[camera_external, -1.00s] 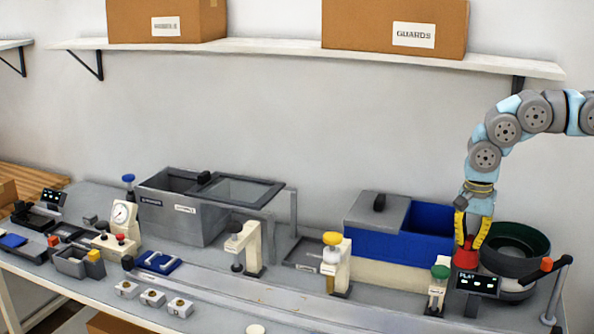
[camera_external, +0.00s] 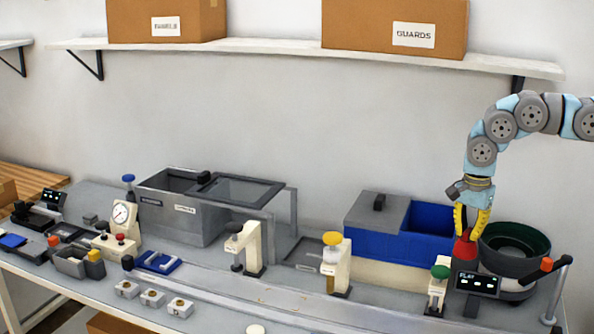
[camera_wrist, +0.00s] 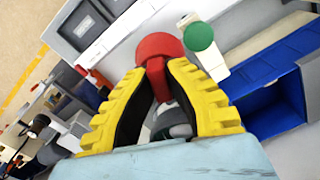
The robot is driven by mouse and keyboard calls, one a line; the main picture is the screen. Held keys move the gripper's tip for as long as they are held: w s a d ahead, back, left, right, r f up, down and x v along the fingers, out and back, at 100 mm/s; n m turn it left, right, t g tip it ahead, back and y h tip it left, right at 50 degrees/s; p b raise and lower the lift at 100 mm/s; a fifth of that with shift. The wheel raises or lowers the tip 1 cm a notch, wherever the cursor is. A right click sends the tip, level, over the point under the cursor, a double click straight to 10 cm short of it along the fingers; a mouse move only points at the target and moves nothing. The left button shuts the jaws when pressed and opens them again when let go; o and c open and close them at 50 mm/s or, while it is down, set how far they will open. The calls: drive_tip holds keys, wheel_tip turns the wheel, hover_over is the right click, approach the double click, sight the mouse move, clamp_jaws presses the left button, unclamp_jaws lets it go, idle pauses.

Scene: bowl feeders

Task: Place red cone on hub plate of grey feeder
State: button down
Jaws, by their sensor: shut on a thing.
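My gripper (camera_external: 467,238) has yellow ribbed fingers pointing down at the right end of the bench. It is shut on the red cone (camera_external: 464,252), which hangs at the fingertips just above and behind the small black display. In the wrist view the red cone (camera_wrist: 160,47) sits between the tips of my gripper (camera_wrist: 160,66), its far side toward the camera's top edge. A grey hopper unit (camera_external: 180,218) with a partly open lid stands at left centre. A dark green bowl (camera_external: 540,243) on a grey base is just right of my gripper. I cannot make out a hub plate.
A blue bin (camera_external: 385,243) with a grey lid stands left of my gripper. The black display (camera_external: 478,282), a green-knobbed post (camera_external: 440,272) and an orange-tipped stand (camera_external: 547,265) are close by. A yellow-knobbed post (camera_external: 332,239) stands farther left. A shelf (camera_external: 270,48) runs above.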

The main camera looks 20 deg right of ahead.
drive_tip(key=w+d+f+m+b, duration=0.2)
drive_tip(key=w+d+m, duration=0.4)
drive_tip(key=d, duration=0.4)
drive_tip(key=w+d+f+m+b, duration=0.1)
drive_tip(key=w+d+f+m, duration=0.1)
drive_tip(key=w+d+m, duration=0.65)
drive_tip(key=shift+n, duration=0.55)
drive_tip(key=shift+d+f+p, duration=0.45)
drive_tip(key=shift+d+f, duration=1.2)
drive_tip(key=shift+d, duration=1.05)
drive_tip(key=shift+d+f+p, duration=0.5)
drive_tip(key=shift+d+f, duration=1.15)
drive_tip(key=shift+d, duration=1)
drive_tip(key=shift+d+f+p, duration=0.45)
drive_tip(key=shift+d+f, duration=1.2)
drive_tip(key=shift+d, duration=1.05)
drive_tip(key=shift+w+f, duration=0.1)
drive_tip(key=shift+f, duration=0.55)
drive_tip(key=shift+a+f, duration=0.15)
drive_tip(key=shift+f, duration=0.6)
